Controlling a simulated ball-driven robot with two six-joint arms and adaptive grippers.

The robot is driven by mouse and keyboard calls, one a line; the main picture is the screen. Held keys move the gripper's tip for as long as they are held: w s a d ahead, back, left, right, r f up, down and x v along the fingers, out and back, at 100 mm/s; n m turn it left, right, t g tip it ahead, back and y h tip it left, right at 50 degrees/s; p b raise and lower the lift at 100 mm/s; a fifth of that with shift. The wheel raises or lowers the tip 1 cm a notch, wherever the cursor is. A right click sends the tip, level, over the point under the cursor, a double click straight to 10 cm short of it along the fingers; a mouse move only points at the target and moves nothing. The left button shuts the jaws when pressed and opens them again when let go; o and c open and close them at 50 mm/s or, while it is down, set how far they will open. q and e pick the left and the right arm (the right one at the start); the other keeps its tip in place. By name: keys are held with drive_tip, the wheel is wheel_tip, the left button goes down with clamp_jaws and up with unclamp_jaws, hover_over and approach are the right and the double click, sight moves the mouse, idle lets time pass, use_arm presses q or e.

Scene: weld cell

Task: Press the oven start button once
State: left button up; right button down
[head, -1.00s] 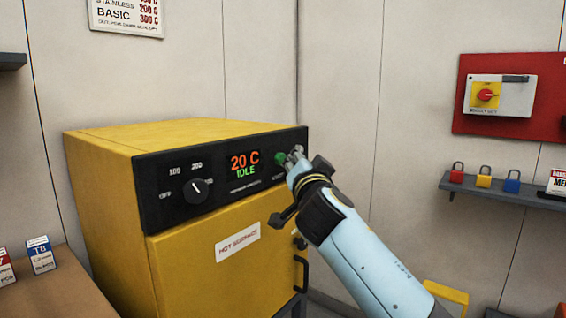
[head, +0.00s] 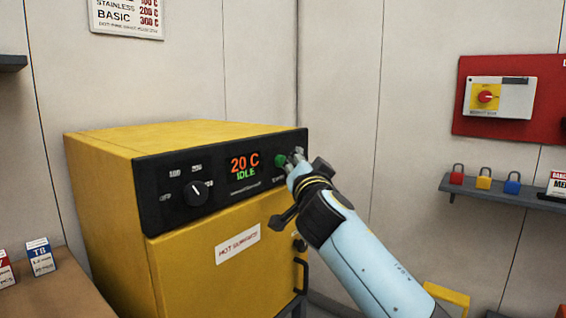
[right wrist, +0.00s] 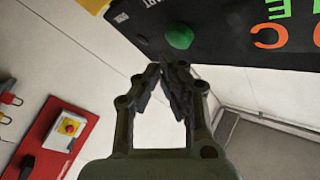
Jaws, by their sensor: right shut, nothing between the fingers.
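The yellow oven (head: 225,275) stands at the left with a black control panel (head: 160,215) across its top front. The green start button (head: 280,161) is at the panel's right end; it also shows in the right wrist view (right wrist: 180,38). The display (head: 244,165) reads 20 C and IDLE. My right gripper (head: 297,154) is just right of the button, its fingertips close to the panel. In the right wrist view its fingers (right wrist: 168,68) are shut and empty, with the tips just below the button. A gap shows there between tips and button. My left gripper is out of view.
A dial (head: 197,194) is on the panel's left part, and a door handle (head: 302,274) is below the button. A red board with a switch (head: 486,96) and a shelf with padlocks (head: 484,180) are on the right wall. A bench with small boxes (head: 40,257) is at lower left.

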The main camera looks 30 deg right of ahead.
idle(0.3)
drive_tip(key=shift+w+a+b, duration=0.15)
drive_tip(key=shift+w+b, duration=0.25)
drive_tip(key=shift+b, duration=0.1)
drive_tip(key=shift+w+a+b, duration=0.25)
drive_tip(key=shift+w+b, duration=0.2)
drive_tip(key=shift+w, duration=0.05)
idle(0.6)
drive_tip(key=shift+s, duration=0.1)
idle(0.3)
drive_tip(key=shift+s+d, duration=0.4)
drive_tip(key=shift+s, duration=0.4)
drive_tip(key=s, duration=0.1)
drive_tip(key=s+d, duration=0.1)
drive_tip(key=s, duration=0.1)
drive_tip(key=s+d, duration=0.1)
drive_tip(key=shift+s, duration=0.3)
